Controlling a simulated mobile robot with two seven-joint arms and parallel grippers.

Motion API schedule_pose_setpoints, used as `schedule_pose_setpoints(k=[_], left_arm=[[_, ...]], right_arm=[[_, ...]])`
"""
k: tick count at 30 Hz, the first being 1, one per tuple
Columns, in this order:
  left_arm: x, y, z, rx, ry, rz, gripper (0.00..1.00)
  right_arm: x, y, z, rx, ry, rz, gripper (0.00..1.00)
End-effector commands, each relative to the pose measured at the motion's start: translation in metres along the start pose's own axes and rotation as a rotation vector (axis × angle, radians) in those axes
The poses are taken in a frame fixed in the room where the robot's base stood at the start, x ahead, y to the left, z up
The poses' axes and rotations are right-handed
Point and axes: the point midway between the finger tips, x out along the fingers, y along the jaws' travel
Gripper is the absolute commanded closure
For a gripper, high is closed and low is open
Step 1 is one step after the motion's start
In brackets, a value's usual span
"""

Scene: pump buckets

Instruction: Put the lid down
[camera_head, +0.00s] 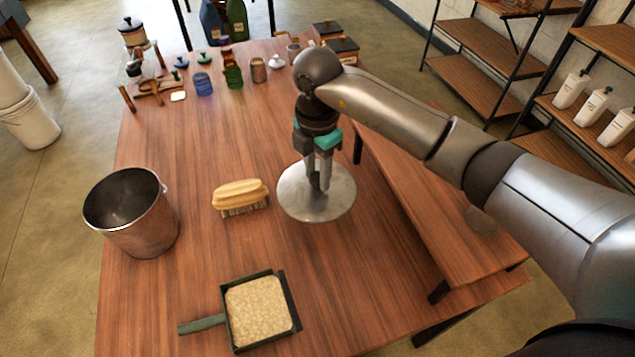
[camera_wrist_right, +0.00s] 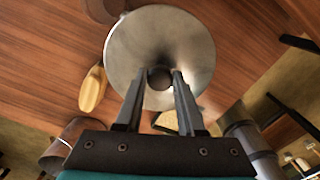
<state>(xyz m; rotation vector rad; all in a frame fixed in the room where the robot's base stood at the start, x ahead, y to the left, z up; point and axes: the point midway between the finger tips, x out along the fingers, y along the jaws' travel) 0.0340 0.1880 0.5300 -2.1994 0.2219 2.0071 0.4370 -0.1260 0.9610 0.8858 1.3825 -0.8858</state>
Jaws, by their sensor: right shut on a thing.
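The lid (camera_head: 298,201) is a round grey metal disc with a dark knob. It is over the middle of the wooden table, right of the brush. My right gripper (camera_head: 320,185) points down over the lid and is shut on its knob. In the right wrist view, the two fingers sit on either side of the knob (camera_wrist_right: 160,78), with the lid (camera_wrist_right: 190,40) spreading out beyond them. Whether the lid touches the table or hangs just above it, I cannot tell. My left gripper is in neither view.
An open metal bucket (camera_head: 150,225) stands at the left. A yellow-topped brush (camera_head: 240,193) lies between bucket and lid. A dustpan (camera_head: 262,310) with grainy contents lies at the front. Jars (camera_head: 204,84) and small items stand at the back. A raised wooden shelf (camera_head: 440,220) is at the right.

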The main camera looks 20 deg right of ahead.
Motion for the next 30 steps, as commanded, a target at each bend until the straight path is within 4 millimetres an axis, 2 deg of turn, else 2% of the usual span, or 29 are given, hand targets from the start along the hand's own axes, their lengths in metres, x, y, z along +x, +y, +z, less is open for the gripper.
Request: schedule_pose_setpoints(k=[3, 6, 29, 30], left_arm=[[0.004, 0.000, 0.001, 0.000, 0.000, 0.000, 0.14], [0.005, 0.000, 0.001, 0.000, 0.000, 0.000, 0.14], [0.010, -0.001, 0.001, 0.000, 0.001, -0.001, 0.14], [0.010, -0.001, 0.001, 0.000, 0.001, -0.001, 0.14]], right_arm=[[0.021, -0.001, -0.001, 0.001, 0.002, -0.005, 1.00], [0.032, -0.001, 0.000, 0.001, 0.000, -0.002, 1.00], [0.044, 0.000, 0.000, 0.000, 0.000, -0.001, 1.00], [0.044, -0.001, 0.000, 0.000, 0.000, -0.002, 0.57]])
